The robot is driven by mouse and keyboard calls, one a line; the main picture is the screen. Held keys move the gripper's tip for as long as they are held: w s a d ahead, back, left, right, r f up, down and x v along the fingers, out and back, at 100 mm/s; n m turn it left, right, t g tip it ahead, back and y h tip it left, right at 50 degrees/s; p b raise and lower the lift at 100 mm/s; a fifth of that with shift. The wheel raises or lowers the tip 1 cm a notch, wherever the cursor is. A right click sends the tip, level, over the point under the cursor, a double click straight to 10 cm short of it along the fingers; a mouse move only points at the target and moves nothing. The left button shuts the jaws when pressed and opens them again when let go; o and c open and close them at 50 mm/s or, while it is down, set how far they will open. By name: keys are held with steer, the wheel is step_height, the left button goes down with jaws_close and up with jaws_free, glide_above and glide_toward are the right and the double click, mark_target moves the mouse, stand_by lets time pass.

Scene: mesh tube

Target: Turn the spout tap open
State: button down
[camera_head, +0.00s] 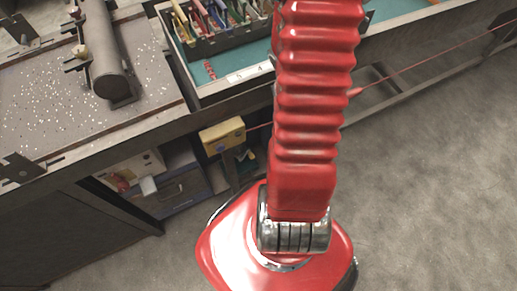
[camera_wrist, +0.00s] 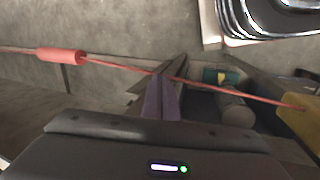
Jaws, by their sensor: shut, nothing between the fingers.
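I cannot make out a spout tap for certain in either view. In the head view, a dark grey cylinder (camera_head: 104,45) lies along the speckled bench top at the left, with small brass-coloured fittings (camera_head: 80,51) on brackets beside it. My gripper (camera_wrist: 162,84) shows in the wrist view as purple fingers pressed together, with nothing between them. A taut red cord passes just beyond the fingers in that view; whether they touch it I cannot tell. In the head view, my red arm fills the middle and the gripper is not visible.
The red cord carries a red sleeve (camera_wrist: 60,56) and runs to a yellow box (camera_head: 222,135) under the bench edge. A rack of coloured-handled tools (camera_head: 215,22) stands in a teal tray. Boxes sit on a lower shelf (camera_head: 180,190). Grey floor (camera_head: 440,190) is open at the right.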

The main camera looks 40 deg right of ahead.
steer(key=s+d+f+t+y, duration=0.1)
steer(key=s+d+f, duration=0.1)
steer(key=f, duration=0.7)
steer(key=s+d+f+t+y, duration=0.1)
steer(key=s+d+f, duration=0.1)
steer(key=f, duration=0.8)
steer(key=w+a+f+n+t+y, duration=0.2)
steer(key=w+a+f+t+y, duration=0.3)
steer(key=a, duration=0.5)
steer(key=shift+w+t, duration=0.3)
steer(key=shift+w, duration=0.75)
steer(key=shift+a, duration=0.15)
steer(key=x, duration=1)
